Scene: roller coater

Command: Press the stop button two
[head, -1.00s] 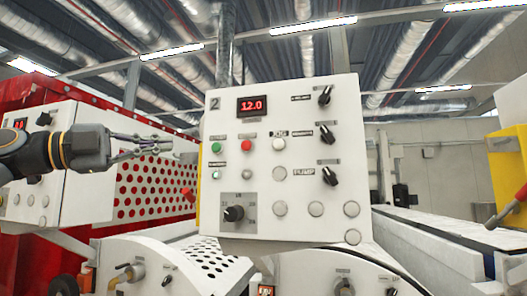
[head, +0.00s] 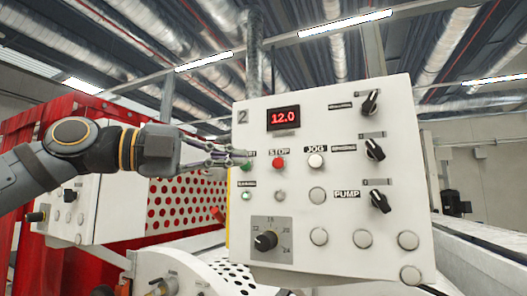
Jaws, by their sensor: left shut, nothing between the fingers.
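The control panel (head: 345,105) marked "2" is a white box in the middle right of the head view. Its red stop button (head: 279,163) sits below the STOP label, under a red display (head: 284,118) reading 12.0. My left gripper (head: 246,158) comes in from the left, shut and empty. Its fingertips overlap the panel's left edge, just left of the stop button, and partly cover the green button (head: 247,167) and its label. I cannot tell whether the fingertips touch the panel. My right gripper is not in view.
A white JOG button (head: 316,160) is right of the stop button. Black selector knobs (head: 375,149) line the panel's right side, and a dial (head: 265,241) is low on it. A red machine (head: 45,235) with a perforated white guard (head: 180,205) stands behind my left arm.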

